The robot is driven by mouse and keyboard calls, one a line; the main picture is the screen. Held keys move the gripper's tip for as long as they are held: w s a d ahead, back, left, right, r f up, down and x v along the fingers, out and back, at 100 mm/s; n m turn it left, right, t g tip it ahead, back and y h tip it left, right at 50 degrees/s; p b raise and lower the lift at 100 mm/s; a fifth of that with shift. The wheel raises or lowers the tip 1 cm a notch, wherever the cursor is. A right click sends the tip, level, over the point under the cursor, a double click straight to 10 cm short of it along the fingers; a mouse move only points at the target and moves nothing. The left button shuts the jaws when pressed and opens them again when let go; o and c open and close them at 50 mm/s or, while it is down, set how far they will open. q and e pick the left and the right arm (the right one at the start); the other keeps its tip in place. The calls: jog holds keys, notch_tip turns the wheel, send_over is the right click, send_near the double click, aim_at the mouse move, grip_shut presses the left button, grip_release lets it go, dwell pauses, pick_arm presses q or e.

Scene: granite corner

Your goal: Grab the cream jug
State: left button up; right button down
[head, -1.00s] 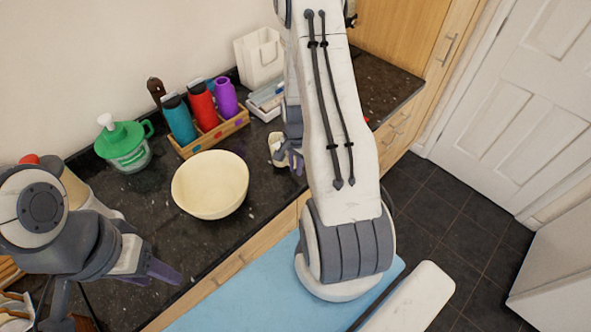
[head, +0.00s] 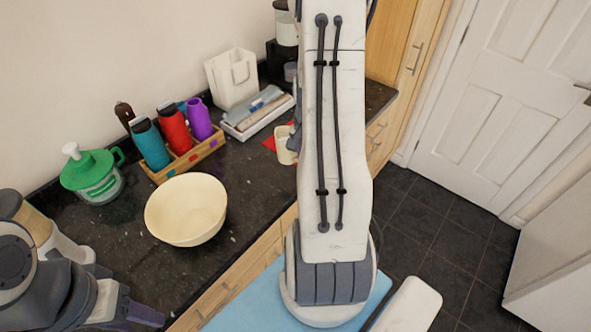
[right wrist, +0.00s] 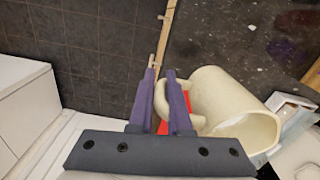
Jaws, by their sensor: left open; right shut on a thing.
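The cream jug (head: 285,147) shows in the head view just left of my right arm, over or beside a red patch on the dark counter. The arm hides part of it. In the right wrist view the cream jug (right wrist: 222,98) lies right of the fingers, its open rim towards the camera. My right gripper (right wrist: 164,76) is shut on the jug's handle, at the fingers. I cannot tell whether the jug touches the counter. My left gripper (head: 145,316) is open and empty at the lower left, far from the jug.
A cream bowl (head: 186,208), a green-lidded jug (head: 93,177), a wooden caddy (head: 190,158) of coloured bottles, a white tray (head: 258,119) and a white bag-shaped holder (head: 232,78) stand on the counter. A red flat thing (head: 279,136) lies by the jug. Counter between bowl and jug is clear.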

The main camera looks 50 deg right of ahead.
jog(key=shift+s+d+r+b, duration=0.2)
jog(key=shift+s+d+r, duration=0.25)
jog(key=shift+d, duration=0.2)
jog(key=shift+s+d+r+b, duration=0.15)
jog(key=shift+s+d+r, duration=0.2)
jog(key=shift+d+r, duration=0.2)
dwell(0.6)
